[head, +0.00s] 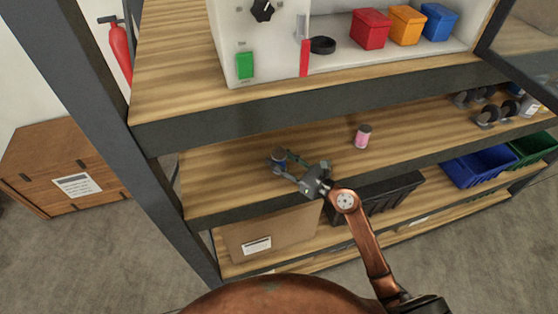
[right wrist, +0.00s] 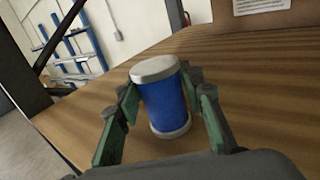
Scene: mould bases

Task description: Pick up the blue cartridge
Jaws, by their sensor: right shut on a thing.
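The blue cartridge (right wrist: 166,100) has grey-white end caps and stands between the green fingers of my right gripper (right wrist: 164,105) in the right wrist view. The gripper is shut on it. In the head view the cartridge (head: 278,156) shows small and partly covered by the fingers of my right gripper (head: 281,161), over the left part of the middle wooden shelf (head: 225,175). I cannot tell whether its base touches the shelf. My left gripper is not in view.
A pink cartridge (head: 363,136) stands to the right on the same shelf. Dark rollers (head: 487,112) lie at its far right. The upper shelf (head: 180,85) overhangs behind. A cardboard box (head: 270,235), a black crate (head: 395,192) and a blue bin (head: 482,166) are below.

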